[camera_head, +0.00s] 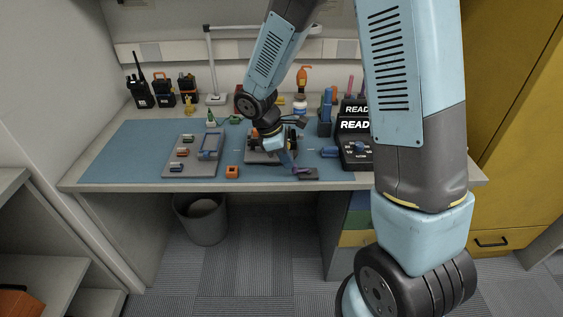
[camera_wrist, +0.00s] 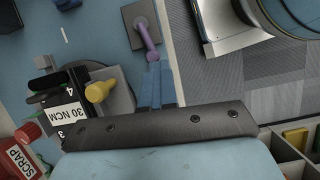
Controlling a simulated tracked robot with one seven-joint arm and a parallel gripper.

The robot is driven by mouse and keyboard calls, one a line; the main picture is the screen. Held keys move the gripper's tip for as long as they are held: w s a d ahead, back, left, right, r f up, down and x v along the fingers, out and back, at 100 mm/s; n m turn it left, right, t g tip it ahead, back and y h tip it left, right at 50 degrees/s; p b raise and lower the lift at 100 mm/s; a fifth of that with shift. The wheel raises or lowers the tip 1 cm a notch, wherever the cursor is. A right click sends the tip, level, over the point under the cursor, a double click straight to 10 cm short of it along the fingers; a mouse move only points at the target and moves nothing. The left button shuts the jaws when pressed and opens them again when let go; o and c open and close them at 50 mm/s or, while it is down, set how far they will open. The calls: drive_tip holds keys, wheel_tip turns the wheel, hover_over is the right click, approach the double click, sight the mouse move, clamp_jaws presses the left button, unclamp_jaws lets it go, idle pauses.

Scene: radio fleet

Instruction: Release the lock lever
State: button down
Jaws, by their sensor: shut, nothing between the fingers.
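A purple lever-like part (camera_wrist: 148,38) stands on a small grey plate (camera_wrist: 139,18) in the wrist view. It also shows in the head view (camera_head: 300,170), near the front edge of the bench. A yellow knob (camera_wrist: 99,91) sits on a grey fixture left of my fingers in the wrist view. No part is labelled as the lock lever. My gripper (camera_wrist: 154,66) is shut and empty, its blue fingertips close to the purple part's lower end; I cannot tell whether they touch. In the head view, my wrist hides much of the fixture in the bench's middle.
A grey tray (camera_head: 203,170) with small parts lies left on the blue mat. A black unit with a READY display (camera_head: 354,148) stands to the right. Radios (camera_head: 141,94) stand at the back left. A red SCRAP container (camera_wrist: 20,160) is nearby.

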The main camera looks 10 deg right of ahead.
drive_tip(key=shift+d+f, duration=0.25)
drive_tip(key=shift+d, duration=0.45)
drive_tip(key=shift+w+a, duration=0.3)
drive_tip(key=shift+a, duration=0.1)
drive_tip(key=w+a, duration=0.1)
drive_tip(key=w+a+r, duration=0.1)
drive_tip(key=w+a, duration=0.1)
drive_tip(key=shift+w+a, duration=0.1)
drive_tip(key=shift+a, duration=0.15)
drive_tip(key=w+v, duration=0.1)
drive_tip(key=v, duration=0.8)
drive_tip(key=shift+d, duration=0.3)
drive_tip(key=shift+w+r, duration=0.1)
drive_tip(key=shift+r, duration=0.05)
